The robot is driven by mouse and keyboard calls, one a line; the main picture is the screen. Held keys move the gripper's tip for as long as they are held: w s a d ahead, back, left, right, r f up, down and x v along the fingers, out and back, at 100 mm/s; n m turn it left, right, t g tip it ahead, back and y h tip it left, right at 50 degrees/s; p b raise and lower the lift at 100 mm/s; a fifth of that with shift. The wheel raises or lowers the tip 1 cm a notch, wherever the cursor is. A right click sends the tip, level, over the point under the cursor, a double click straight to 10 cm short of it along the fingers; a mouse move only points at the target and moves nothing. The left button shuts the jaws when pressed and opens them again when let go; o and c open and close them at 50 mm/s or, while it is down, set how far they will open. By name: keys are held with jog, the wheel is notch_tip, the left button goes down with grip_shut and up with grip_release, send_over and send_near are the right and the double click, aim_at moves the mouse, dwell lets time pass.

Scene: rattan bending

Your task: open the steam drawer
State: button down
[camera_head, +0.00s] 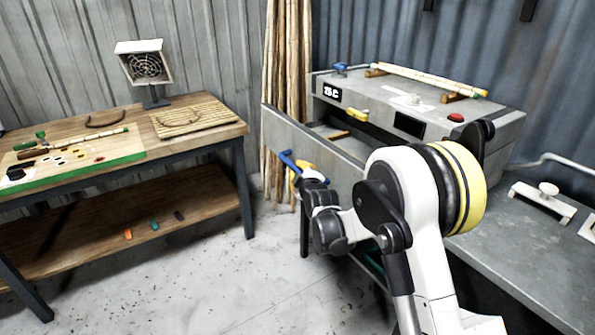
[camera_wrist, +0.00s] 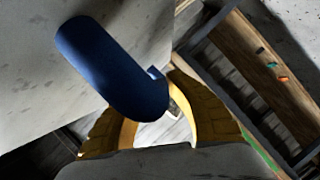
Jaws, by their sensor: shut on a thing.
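The steam drawer (camera_head: 322,146) is part of a grey metal steam box (camera_head: 440,100). Its front panel stands well out from the box, and a gap behind it shows part of the inside. A blue bar handle (camera_head: 287,157) is on the drawer front. My gripper (camera_head: 297,172) is at this handle, its yellow fingers around it. In the wrist view the blue handle (camera_wrist: 110,65) runs down between the two yellow fingers of my gripper (camera_wrist: 150,100), which is shut on it. The grey drawer front (camera_wrist: 40,75) lies behind the handle. My arm hides part of the box.
A wooden workbench (camera_head: 190,137) with a green-edged board and a small fan stands at left. Rattan poles (camera_head: 288,60) lean on the wall behind the drawer. A grey counter (camera_head: 535,250) is at right. The floor (camera_head: 235,270) between bench and box is clear.

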jog(key=c, duration=1.3)
grip_release()
jog(key=shift+w+a, duration=0.1)
jog(key=v, duration=1.2)
